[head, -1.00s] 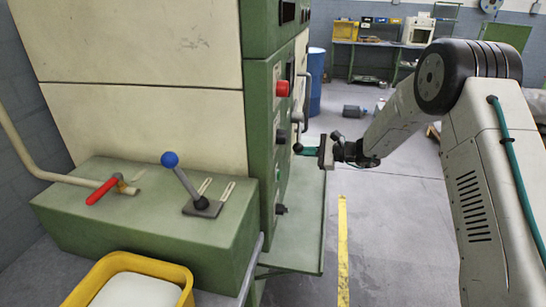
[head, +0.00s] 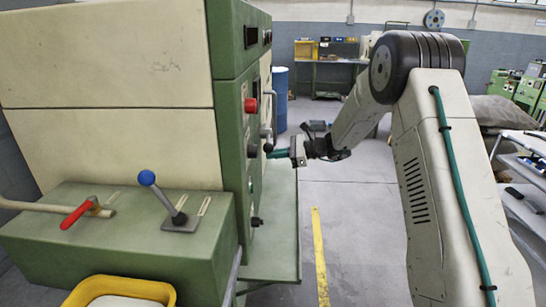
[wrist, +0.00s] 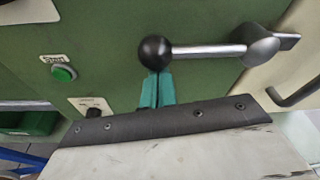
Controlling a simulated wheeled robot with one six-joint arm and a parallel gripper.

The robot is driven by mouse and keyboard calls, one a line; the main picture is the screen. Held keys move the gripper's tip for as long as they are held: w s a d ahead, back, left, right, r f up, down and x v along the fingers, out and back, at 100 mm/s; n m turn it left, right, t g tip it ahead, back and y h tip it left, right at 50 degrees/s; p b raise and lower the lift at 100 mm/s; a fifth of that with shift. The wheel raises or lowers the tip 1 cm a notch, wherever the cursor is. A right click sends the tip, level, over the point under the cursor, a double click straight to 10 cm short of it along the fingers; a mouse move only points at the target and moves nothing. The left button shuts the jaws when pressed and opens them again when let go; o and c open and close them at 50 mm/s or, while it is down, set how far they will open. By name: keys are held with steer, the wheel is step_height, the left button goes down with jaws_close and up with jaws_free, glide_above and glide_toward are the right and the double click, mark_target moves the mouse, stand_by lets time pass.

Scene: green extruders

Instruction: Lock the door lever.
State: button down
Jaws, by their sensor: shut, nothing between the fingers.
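The door lever (wrist: 208,51) is a silver rod with a black ball knob (wrist: 155,53) at one end and a grey hub (wrist: 262,45) at the other, on a green panel. In the head view its knob (head: 267,147) shows at the panel's right side, with the rod above it. My gripper (wrist: 157,88) has teal fingers pressed together with nothing between them. Their tips are right at the knob in the wrist view; whether they touch it I cannot tell. In the head view my gripper (head: 278,153) reaches the knob from the right.
A red button (head: 251,105) and a green button (wrist: 64,73) sit on the panel. A blue-knobbed lever (head: 163,196) and a red-handled lever (head: 78,214) stand on the machine's lower block. A yellow bin (head: 120,287) is in front. Open floor (head: 365,220) lies right of the machine.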

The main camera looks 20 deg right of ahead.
steer(key=shift+r, duration=0.15)
steer(key=f, duration=0.4)
steer(key=shift+w+a+f, duration=0.2)
steer(key=shift+w+f, duration=0.2)
glide_toward(257, 167)
steer(key=v, duration=0.6)
steer(key=shift+r, duration=0.25)
steer(key=shift+w+d, duration=0.1)
